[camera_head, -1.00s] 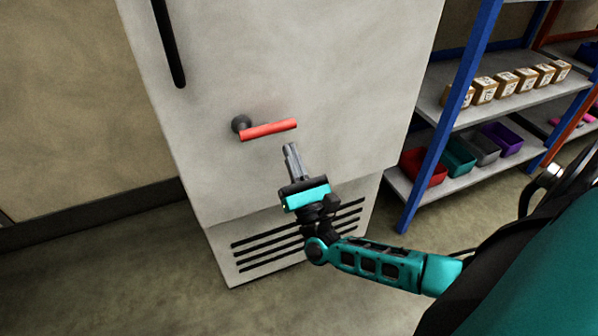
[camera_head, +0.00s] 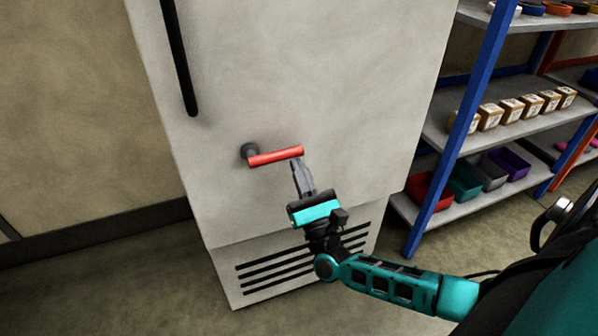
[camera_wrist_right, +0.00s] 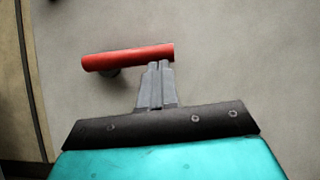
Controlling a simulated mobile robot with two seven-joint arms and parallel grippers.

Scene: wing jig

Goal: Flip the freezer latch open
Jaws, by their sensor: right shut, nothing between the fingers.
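The freezer latch (camera_head: 275,157) is a red bar on a dark round pivot (camera_head: 249,151), low on the white freezer door (camera_head: 300,70). The bar lies nearly level, pointing right from the pivot with its free end slightly higher. My right gripper (camera_head: 298,164) is shut and empty, its fingertips just below the bar's free right end. In the right wrist view the red latch (camera_wrist_right: 125,57) spans left of the fingertips (camera_wrist_right: 159,66), which overlap or nearly touch its right end; contact is not certain. My left gripper is not in view.
A long black handle (camera_head: 180,60) runs down the door at upper left. Black vent slots (camera_head: 275,277) mark the freezer's base. A blue-framed shelf (camera_head: 450,140) with boxes and coloured bins stands at right. Bare floor (camera_head: 120,270) lies at left.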

